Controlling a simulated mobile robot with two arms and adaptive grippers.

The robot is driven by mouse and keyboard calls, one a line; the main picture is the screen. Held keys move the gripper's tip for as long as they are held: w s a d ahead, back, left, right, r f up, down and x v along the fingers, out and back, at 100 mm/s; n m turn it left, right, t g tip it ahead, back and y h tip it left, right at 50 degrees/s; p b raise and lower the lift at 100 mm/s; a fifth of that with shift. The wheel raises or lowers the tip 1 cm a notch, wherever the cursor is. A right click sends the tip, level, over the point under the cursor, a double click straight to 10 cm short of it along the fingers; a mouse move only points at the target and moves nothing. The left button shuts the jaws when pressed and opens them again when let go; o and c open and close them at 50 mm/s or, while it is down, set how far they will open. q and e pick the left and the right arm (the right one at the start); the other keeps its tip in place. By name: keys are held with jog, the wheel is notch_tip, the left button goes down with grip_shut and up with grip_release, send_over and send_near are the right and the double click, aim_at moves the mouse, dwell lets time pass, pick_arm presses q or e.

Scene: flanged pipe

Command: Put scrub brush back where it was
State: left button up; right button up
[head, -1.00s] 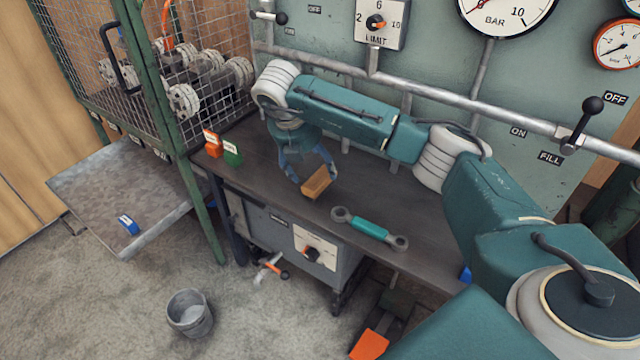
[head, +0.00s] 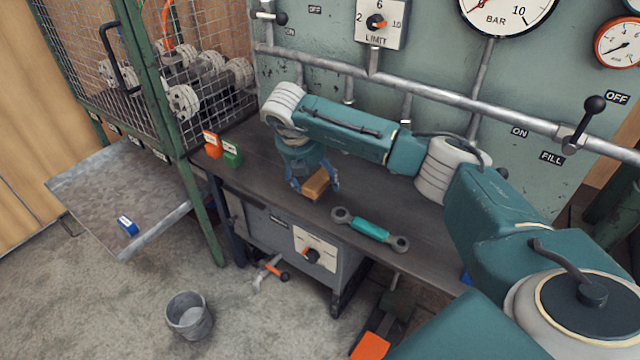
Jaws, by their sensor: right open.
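The scrub brush (head: 316,184), a small block with a tan wooden top, is on the dark bench top (head: 262,189). My right gripper (head: 316,187) points down over the brush, with one finger on each side of it. The fingers are open; whether either touches the brush I cannot tell. The brush's underside is hidden. My left gripper is not in view.
A teal-handled wrench (head: 370,229) lies on the bench just right of the brush. Orange (head: 212,144) and green (head: 232,154) labelled blocks stand at the bench's left end. A pipe (head: 440,94) runs along the panel behind. A bucket (head: 189,316) stands on the floor.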

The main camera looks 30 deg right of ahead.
jog(key=shift+c, duration=0.5)
jog(key=c, duration=1.3)
jog(key=shift+c, duration=0.2)
